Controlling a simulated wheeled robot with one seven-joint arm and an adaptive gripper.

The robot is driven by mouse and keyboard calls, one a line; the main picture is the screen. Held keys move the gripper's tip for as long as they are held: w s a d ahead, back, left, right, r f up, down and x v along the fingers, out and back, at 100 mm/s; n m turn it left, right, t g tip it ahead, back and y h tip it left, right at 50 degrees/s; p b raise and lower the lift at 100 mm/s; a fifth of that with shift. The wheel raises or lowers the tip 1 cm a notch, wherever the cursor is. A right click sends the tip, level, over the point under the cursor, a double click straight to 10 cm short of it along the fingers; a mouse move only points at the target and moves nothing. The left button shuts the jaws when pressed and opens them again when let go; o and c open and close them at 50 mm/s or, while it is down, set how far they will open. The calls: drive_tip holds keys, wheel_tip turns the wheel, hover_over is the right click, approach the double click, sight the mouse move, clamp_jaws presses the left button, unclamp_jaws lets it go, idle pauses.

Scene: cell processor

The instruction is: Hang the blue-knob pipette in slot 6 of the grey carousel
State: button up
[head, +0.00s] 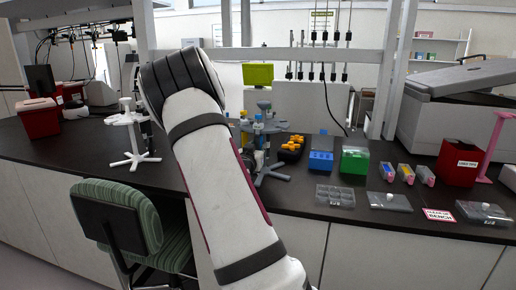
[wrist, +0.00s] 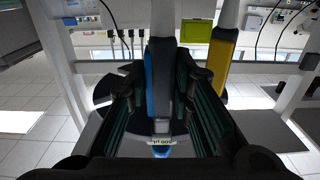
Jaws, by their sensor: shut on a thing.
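In the wrist view my gripper (wrist: 161,88) has its dark fingers closed around a pipette with a blue strip (wrist: 150,80), which appears to be the blue-knob pipette. A small printed label shows low on its grey body; its knob is not clear there. A yellow pipette (wrist: 222,55) stands just right of the right finger. In the head view my arm hides the gripper. The grey carousel (head: 272,174) stands on the bench just right of my arm, partly covered, with blue and yellow pipette parts at its top. Slot 6 cannot be made out.
A white carousel (head: 134,158) stands left of my arm. Right of the grey carousel are an orange-capped rack (head: 291,148), a blue box (head: 320,161) and a green box (head: 354,160). A green chair (head: 122,215) stands before the bench.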

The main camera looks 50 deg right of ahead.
drive_tip(key=o, duration=0.8)
drive_tip(key=shift+f, duration=0.1)
drive_tip(key=v, duration=1.2)
